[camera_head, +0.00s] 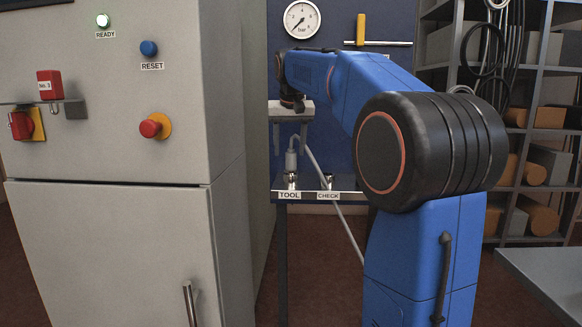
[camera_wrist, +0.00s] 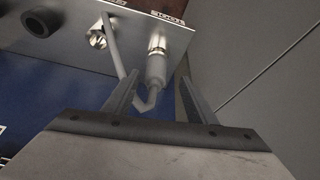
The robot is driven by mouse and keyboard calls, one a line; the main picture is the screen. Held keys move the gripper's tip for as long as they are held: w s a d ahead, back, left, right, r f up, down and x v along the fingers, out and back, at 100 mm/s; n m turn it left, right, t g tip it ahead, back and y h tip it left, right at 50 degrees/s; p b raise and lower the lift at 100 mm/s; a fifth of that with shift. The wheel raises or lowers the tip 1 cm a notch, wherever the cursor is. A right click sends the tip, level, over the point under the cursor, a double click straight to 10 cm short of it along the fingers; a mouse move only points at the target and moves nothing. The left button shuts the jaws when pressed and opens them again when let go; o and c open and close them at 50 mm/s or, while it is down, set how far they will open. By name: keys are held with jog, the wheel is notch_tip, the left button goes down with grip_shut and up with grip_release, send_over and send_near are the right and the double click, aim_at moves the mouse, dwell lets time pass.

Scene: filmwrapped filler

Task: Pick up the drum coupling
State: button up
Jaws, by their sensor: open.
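The drum coupling, as I take it, is a pale grey cylinder with a hose (camera_head: 291,160). It stands upright on the metal fitting at the TOOL label of the small shelf (camera_head: 345,195). In the wrist view the coupling (camera_wrist: 156,70) shows between the two fingers, with its metal collar on the fitting. My gripper (camera_head: 290,146) points down over the coupling. In the wrist view my gripper (camera_wrist: 158,77) is open, with gaps between each finger and the coupling. No contact shows.
A bare CHECK fitting (camera_head: 327,182) stands right of the coupling. The grey hose (camera_head: 333,195) hangs down past the shelf edge. A grey cabinet (camera_head: 110,120) stands close on the left. A blue panel with a gauge (camera_head: 302,20) is behind. Loaded shelving (camera_head: 535,130) is at right.

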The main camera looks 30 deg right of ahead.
aim_at(291, 153)
jog(key=shift+d+x, duration=0.2)
jog(key=shift+x, duration=1.15)
jog(key=shift+d+x, duration=0.2)
jog(key=shift+x, duration=1.15)
jog(key=shift+r, duration=0.15)
jog(key=c, duration=1.1)
jog(key=shift+o, duration=0.2)
